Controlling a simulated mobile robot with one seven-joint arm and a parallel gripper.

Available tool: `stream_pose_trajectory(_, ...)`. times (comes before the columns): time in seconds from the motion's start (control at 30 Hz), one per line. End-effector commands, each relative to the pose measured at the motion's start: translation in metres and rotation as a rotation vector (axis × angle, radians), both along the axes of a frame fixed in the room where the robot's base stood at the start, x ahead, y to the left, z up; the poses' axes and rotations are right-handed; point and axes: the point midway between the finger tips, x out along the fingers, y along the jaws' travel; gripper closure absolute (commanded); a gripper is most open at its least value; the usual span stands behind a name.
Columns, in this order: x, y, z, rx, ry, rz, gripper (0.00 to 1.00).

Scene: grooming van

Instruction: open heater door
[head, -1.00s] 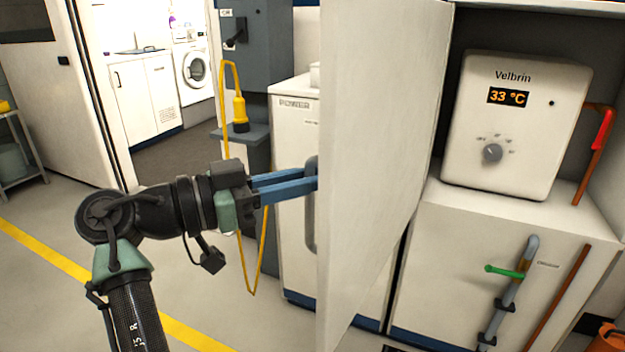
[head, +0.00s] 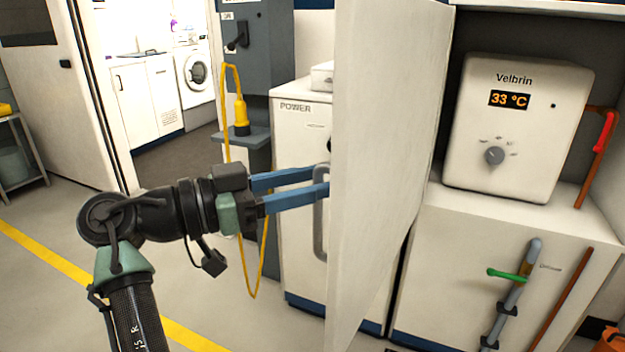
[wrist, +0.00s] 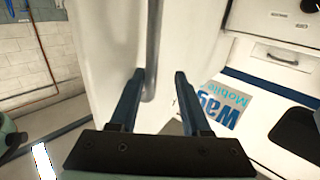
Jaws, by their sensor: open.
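The heater door (head: 385,150) is a white panel that stands swung open, and the cabinet interior with the heater (head: 520,125) is exposed to its right. The door's grey bar handle (head: 318,235) is on its left face; it also shows in the wrist view (wrist: 153,45). My gripper (head: 325,182) is open at the upper part of the handle. In the wrist view, my gripper's fingers (wrist: 157,75) are spread with the bar's end between them, with gaps at both sides. The heater shows 33 °C and has a dial.
A white unit marked POWER (head: 300,130) stands behind the door. A yellow cable (head: 228,110) hangs by a grey cabinet (head: 262,50). A pipe with a green lever (head: 505,274) is below the heater.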

Motion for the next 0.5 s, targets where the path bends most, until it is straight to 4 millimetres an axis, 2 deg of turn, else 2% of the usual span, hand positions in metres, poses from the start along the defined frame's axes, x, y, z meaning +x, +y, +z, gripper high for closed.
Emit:
stream_pose_trajectory(0.17,-0.007,0.021,0.001,-0.002,0.0,0.004,0.53)
stream_pose_trajectory(0.5,-0.035,0.09,0.002,-0.001,0.0,0.004,0.53)
